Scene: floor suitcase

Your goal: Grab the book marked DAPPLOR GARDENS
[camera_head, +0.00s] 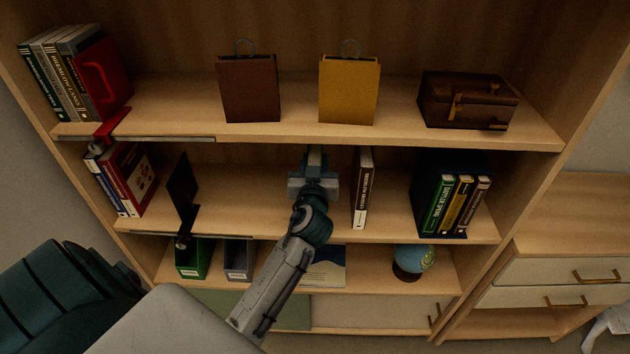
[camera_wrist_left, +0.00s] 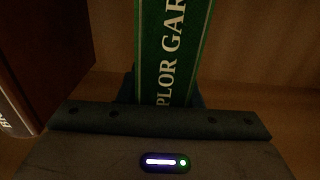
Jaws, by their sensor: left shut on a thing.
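The green book with white lettering (camera_wrist_left: 172,50) fills the middle of the left wrist view, and part of its spine reads "PLOR GAR". My left gripper (camera_head: 315,172) reaches into the middle shelf and is shut on this book. In the head view only a small green strip of the book (camera_head: 315,155) shows beyond the gripper. The rest of it is hidden behind the gripper. My right gripper is not in view.
A dark holder with several books (camera_head: 425,185) stands farther right. A black bookend (camera_head: 182,190) stands to the left. The upper shelf board (camera_head: 300,130) runs above.

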